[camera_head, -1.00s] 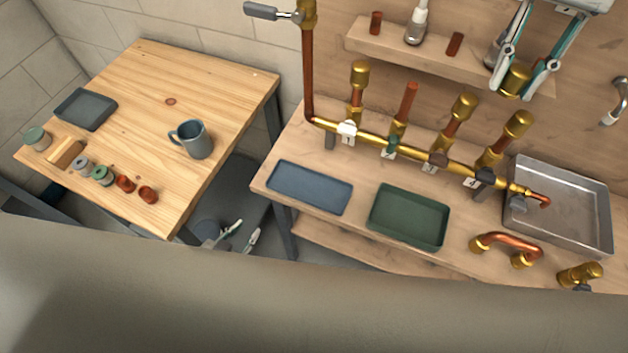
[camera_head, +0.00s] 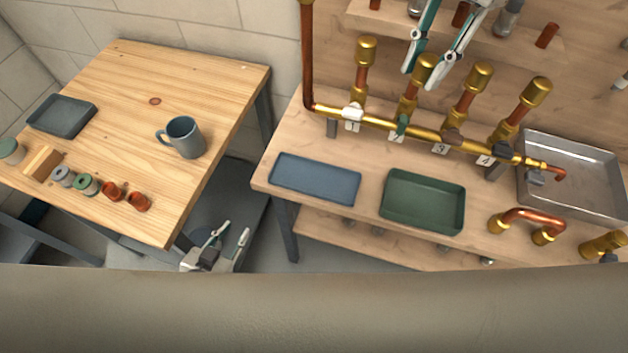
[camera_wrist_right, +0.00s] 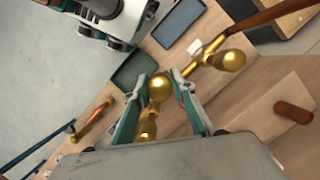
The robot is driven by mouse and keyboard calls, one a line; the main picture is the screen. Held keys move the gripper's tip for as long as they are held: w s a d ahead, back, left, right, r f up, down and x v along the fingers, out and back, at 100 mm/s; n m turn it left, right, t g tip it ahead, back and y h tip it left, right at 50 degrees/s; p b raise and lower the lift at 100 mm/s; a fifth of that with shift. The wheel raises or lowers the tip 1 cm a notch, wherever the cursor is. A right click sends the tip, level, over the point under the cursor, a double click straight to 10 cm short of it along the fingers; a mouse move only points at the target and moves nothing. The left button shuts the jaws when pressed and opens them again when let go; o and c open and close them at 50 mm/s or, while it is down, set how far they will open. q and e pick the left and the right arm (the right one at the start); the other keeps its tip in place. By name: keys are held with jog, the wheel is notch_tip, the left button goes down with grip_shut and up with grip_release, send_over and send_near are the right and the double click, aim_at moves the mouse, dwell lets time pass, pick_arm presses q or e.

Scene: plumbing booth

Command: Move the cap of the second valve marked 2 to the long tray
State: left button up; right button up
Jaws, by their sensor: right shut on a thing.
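The second valve (camera_head: 403,118), with a green handle and a tag 2, stands on the brass manifold. A brass cap (camera_head: 425,68) is at the top of its copper pipe; I cannot tell whether it is seated or just above it. My right gripper (camera_head: 426,78) is shut on this cap, one finger on each side; the cap also shows between the fingers in the right wrist view (camera_wrist_right: 159,87). The long blue tray (camera_head: 315,180) is empty on the bench, left of the green tray (camera_head: 423,202). My left gripper (camera_head: 228,238) is open and empty, low beside the wooden table.
Capped valves stand on both sides: valve 1 (camera_head: 365,52) left, valve 3 (camera_head: 477,76) and valve 4 (camera_head: 536,92) right. A shelf (camera_head: 390,20) is behind my right gripper. A metal sink (camera_head: 575,175) and a copper U-pipe (camera_head: 530,216) are at the right.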

jog(key=s+a+f+m+t+b, duration=0.2)
jog(key=a+f+m+b, duration=0.1)
jog(key=a+m, duration=0.35)
jog(key=s+a+f+m+t+b, duration=0.1)
jog(key=s+a+f+m+b, duration=0.15)
jog(key=a+m, duration=0.35)
send_over(323, 181)
jog(key=shift+y, duration=0.3)
jog(key=f, duration=1.6)
jog(key=shift+s+d+f, duration=0.1)
jog(key=shift+s+d, duration=0.1)
jog(key=shift+d, duration=0.2)
jog(key=shift+f+b, duration=0.3)
jog(key=shift+f, duration=1.75)
jog(key=shift+f, duration=0.25)
jog(key=o, duration=0.8)
jog(key=shift+r, duration=0.1)
jog(key=shift+o, duration=0.2)
